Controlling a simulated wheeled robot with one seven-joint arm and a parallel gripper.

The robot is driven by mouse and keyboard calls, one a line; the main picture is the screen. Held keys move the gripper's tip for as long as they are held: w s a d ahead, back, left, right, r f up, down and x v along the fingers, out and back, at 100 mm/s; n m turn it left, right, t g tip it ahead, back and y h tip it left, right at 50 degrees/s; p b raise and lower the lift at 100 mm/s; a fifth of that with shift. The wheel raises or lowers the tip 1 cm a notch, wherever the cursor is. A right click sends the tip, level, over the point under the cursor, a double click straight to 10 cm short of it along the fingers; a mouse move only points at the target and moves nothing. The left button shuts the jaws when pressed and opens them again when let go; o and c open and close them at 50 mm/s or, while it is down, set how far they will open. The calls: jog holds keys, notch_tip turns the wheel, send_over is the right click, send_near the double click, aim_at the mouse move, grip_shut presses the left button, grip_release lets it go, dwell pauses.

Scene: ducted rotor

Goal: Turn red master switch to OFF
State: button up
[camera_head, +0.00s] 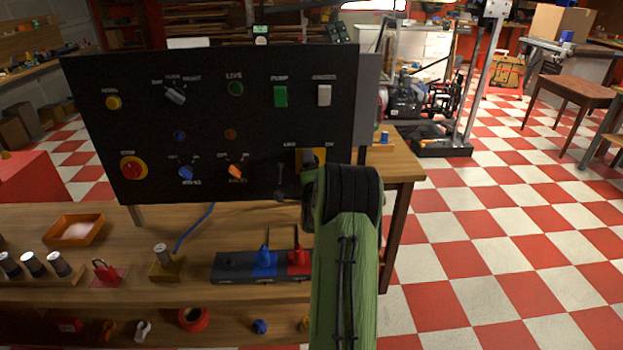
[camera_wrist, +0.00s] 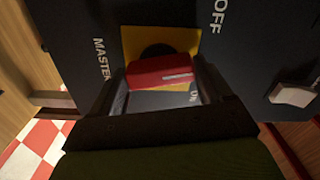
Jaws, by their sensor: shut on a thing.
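The red master switch handle (camera_wrist: 160,72) sits on a yellow plate (camera_wrist: 185,38) on the black panel, seen in the wrist view. It lies nearly level across the picture, with a white mark at its right end. The OFF label (camera_wrist: 217,15) is above right and the ON label (camera_wrist: 194,97) is just below right. My gripper (camera_wrist: 162,80) is shut on the red handle, one finger at each end. In the head view the yellow plate (camera_head: 319,156) shows at the panel's lower right; my green arm hides the handle and most of my gripper.
The black control panel (camera_head: 205,110) carries other knobs, including a red stop button (camera_head: 133,168) and a white rocker (camera_head: 324,95). The wooden bench (camera_head: 225,220) below holds a dark block (camera_head: 235,266) with blue and red parts. Checkered floor on the right is open.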

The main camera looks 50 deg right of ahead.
jog(key=shift+f+n+b, duration=0.2)
jog(key=shift+n+b, duration=3)
jog(key=shift+b, duration=0.55)
jog(key=o, duration=1)
jog(key=shift+r, duration=0.1)
jog(key=v, duration=1.5)
jog(key=shift+s+a+b, duration=0.25)
jog(key=shift+s+b, duration=0.05)
jog(key=shift+b, duration=0.1)
